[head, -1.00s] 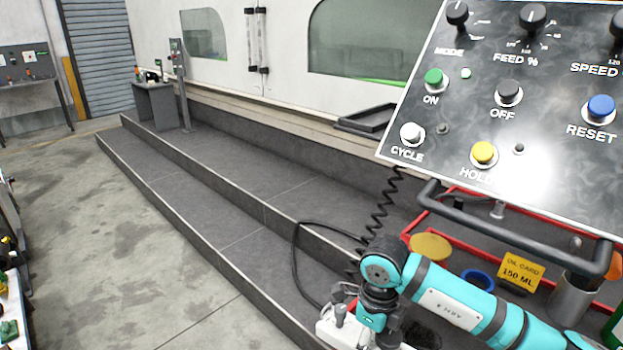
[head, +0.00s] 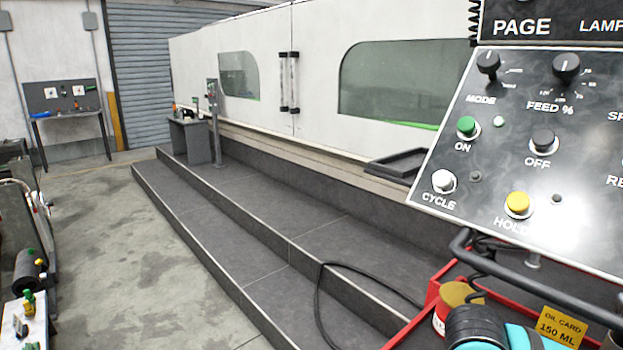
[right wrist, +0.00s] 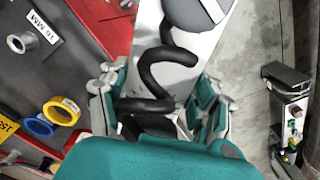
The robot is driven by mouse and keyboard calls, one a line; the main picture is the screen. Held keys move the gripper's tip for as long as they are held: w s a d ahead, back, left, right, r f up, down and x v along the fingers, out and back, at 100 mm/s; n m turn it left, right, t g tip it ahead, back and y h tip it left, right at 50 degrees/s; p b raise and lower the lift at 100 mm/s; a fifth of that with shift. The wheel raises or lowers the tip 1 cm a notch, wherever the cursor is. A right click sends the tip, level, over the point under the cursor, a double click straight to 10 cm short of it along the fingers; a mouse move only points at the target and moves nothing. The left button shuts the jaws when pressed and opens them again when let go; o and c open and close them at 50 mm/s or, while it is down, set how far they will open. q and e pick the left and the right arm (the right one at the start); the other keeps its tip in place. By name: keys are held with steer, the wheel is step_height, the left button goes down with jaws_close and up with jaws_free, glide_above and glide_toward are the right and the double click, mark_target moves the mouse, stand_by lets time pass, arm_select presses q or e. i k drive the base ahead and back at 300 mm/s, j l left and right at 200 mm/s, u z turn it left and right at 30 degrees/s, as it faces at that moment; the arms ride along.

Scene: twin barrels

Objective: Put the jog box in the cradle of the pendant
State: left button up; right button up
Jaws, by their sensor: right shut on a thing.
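In the right wrist view the jog box (right wrist: 149,22) is a pale box with a round grey dial at its far end. My right gripper (right wrist: 157,108) is shut on the box, one finger on each side. In the head view the pendant (head: 540,150) is a tilted dark panel with knobs and coloured buttons at the right. Only my teal right arm shows at the bottom there; the jog box is out of that view. I cannot make out the cradle. My left gripper is not in view.
A red tray (head: 432,292) with an oil card (head: 562,327) lies below the pendant's black handrail (head: 500,262). Blue (right wrist: 37,123) and yellow (right wrist: 62,111) rings lie left of my gripper. Grey steps (head: 270,245) run along the white machine.

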mark_target(413, 164)
steer(key=z, duration=0.9)
steer(key=i+j+z, duration=0.15)
steer(key=j+z, duration=0.2)
steer(key=i+j+z, duration=0.1)
steer(key=j+z, duration=0.25)
steer(key=j, duration=0.15)
steer(key=j+z, duration=0.3)
steer(key=j, duration=0.2)
steer(key=i+j, duration=0.15)
steer(key=i, duration=0.4)
